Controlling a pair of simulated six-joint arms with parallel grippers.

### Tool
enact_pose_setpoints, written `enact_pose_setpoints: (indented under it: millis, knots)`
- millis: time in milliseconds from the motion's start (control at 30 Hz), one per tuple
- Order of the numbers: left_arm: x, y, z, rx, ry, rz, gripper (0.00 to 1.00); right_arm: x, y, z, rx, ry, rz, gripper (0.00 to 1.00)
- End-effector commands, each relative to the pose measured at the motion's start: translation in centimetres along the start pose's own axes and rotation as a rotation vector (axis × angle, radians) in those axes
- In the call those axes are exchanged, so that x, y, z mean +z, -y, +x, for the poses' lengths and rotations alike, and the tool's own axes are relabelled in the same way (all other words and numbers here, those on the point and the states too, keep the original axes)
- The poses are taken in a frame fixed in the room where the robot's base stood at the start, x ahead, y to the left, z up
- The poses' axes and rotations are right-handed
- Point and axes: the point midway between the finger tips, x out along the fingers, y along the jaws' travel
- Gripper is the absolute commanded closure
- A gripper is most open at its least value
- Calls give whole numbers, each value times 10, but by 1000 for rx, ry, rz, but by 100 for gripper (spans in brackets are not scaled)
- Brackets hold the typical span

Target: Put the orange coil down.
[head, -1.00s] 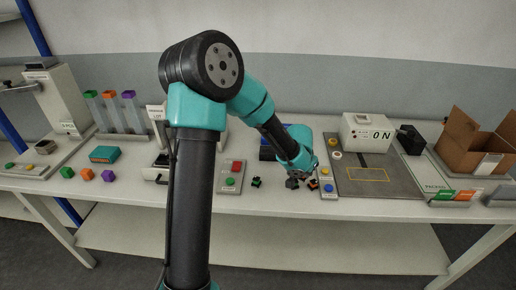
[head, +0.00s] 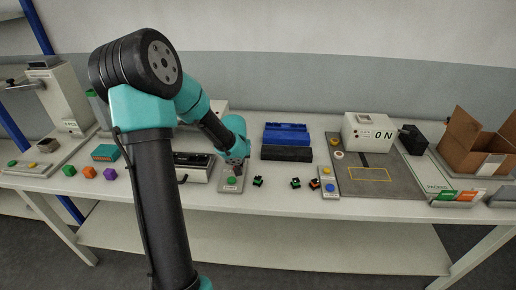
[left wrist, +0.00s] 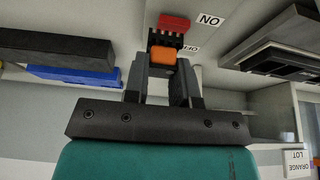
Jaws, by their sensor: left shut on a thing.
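My left gripper (left wrist: 163,75) is shut on the orange coil (left wrist: 163,55), a small orange block with dark prongs just beyond it, seen between the fingers in the left wrist view. In the head view the same gripper (head: 236,172) hangs at the switch panel (head: 230,188) with the green button. There the held coil is too hidden to make out. The wrist view shows a red button (left wrist: 174,22) and ON and OFF labels beyond the coil. I cannot tell whether the coil touches the panel. My right gripper is not in view.
A grey mat (head: 375,185) lies further right.

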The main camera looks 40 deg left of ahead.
Motion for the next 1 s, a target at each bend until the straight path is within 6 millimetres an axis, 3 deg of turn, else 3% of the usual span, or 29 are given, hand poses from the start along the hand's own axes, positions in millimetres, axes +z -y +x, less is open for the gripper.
enact_pose_setpoints:
  millis: [367, 1000]
  knots:
    - [-12, 2, 6, 0, -1, 0, 100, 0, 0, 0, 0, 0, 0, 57]
    - [-104, 24, 55, 1, -2, 0, 100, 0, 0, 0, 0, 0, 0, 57]
